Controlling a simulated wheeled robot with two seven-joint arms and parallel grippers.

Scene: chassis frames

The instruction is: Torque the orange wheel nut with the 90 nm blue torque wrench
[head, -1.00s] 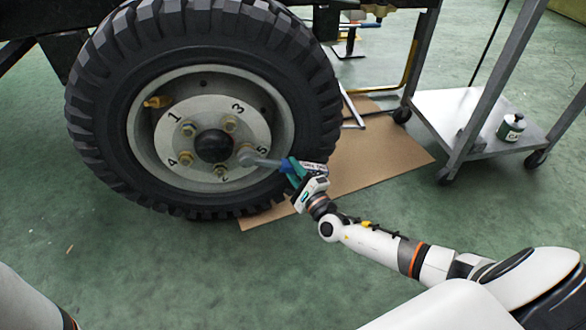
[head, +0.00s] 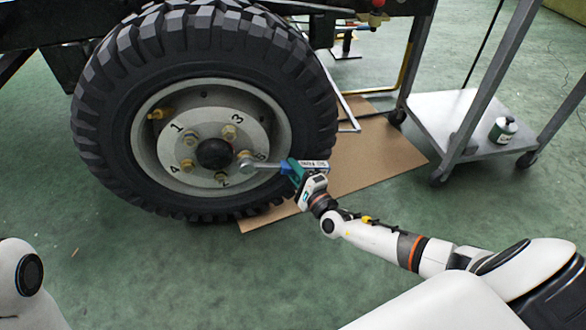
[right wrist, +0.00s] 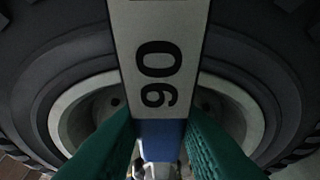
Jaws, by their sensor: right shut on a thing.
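The wheel (head: 158,185) has a pale hub with numbered orange-yellow nuts around a dark centre cap; nut 5 (head: 243,155) is on its right side. My right gripper (head: 293,171) is shut on the torque wrench (head: 268,163), which has a blue section and a pale end with lettering. The wrench lies nearly level, its head at nut 5; I cannot tell how fully it is seated. The right wrist view shows the wrench (right wrist: 158,60) marked "90" between my green fingers. My left gripper is out of view; only part of my left arm shows.
A grey metal cart (head: 440,107) stands at the right with a small canister (head: 503,130) on its lower shelf. A brown cardboard sheet (head: 370,160) lies on the floor beside the tyre. The green floor in front is clear.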

